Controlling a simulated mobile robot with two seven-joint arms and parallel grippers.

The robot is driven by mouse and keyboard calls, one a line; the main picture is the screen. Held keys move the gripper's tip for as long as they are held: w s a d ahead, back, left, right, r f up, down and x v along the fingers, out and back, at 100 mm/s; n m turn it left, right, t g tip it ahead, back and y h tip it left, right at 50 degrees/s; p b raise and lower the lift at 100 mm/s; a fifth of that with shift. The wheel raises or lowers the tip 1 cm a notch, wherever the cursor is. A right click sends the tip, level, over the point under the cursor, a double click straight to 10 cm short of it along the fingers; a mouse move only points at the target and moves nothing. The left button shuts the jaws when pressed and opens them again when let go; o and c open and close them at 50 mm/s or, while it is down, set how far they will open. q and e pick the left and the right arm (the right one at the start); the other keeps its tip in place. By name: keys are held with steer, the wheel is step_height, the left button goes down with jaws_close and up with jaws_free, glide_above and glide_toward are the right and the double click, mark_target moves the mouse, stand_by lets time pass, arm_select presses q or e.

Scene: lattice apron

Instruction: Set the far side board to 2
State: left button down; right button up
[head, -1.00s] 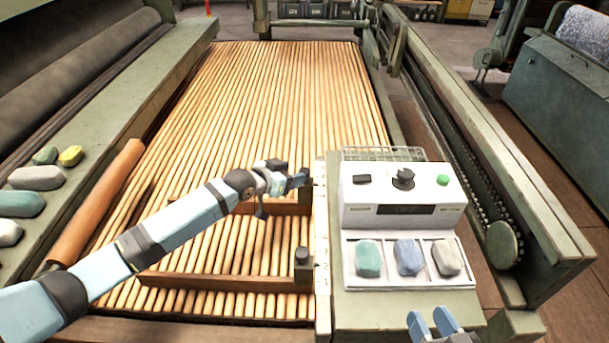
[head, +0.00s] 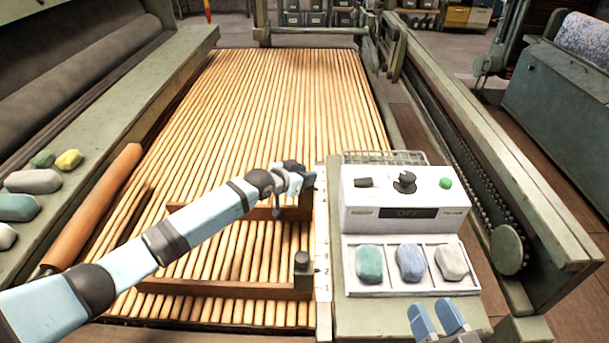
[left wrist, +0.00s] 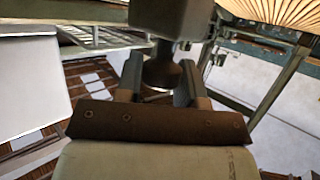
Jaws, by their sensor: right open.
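The far side board (head: 255,213) is a dark brown bar lying across the wooden slats, with a dark clamp block at its right end. My left gripper (head: 304,178) is at that end block in the head view and partly covers it. In the left wrist view its two fingers (left wrist: 160,82) stand either side of a dark knob (left wrist: 160,70); whether they press on it is unclear. A white number scale (head: 323,255) runs along the slats' right edge; the far board's reading there cannot be made out. My right gripper (head: 438,319) is open and empty at the bottom.
The near side board (head: 225,288) lies closer, with its upright knob (head: 302,262) free, beside the scale's low numbers. A white control box (head: 404,200) and a tray (head: 410,291) with three stones stand right of the scale. An orange roller (head: 95,205) lies left.

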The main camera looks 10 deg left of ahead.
arm_select(q)
steer(key=shift+w+a+f+b, duration=0.1)
steer(key=shift+w+f+b, duration=0.05)
steer(key=shift+w+b, duration=0.35)
steer(key=w+b, duration=0.2)
steer(key=w, duration=0.1)
steer(key=shift+a, duration=0.3)
steer(key=c, duration=0.8)
jaws_free()
arm_select(e)
steer(key=shift+s+a+r+t+y, duration=0.15)
steer(key=shift+a+r+t+y, duration=0.4)
steer(key=shift+r+y, duration=0.25)
arm_select(q)
steer(key=shift+s+r, duration=0.15)
steer(key=shift+r, duration=0.05)
arm_select(e)
steer(key=shift+r, duration=0.1)
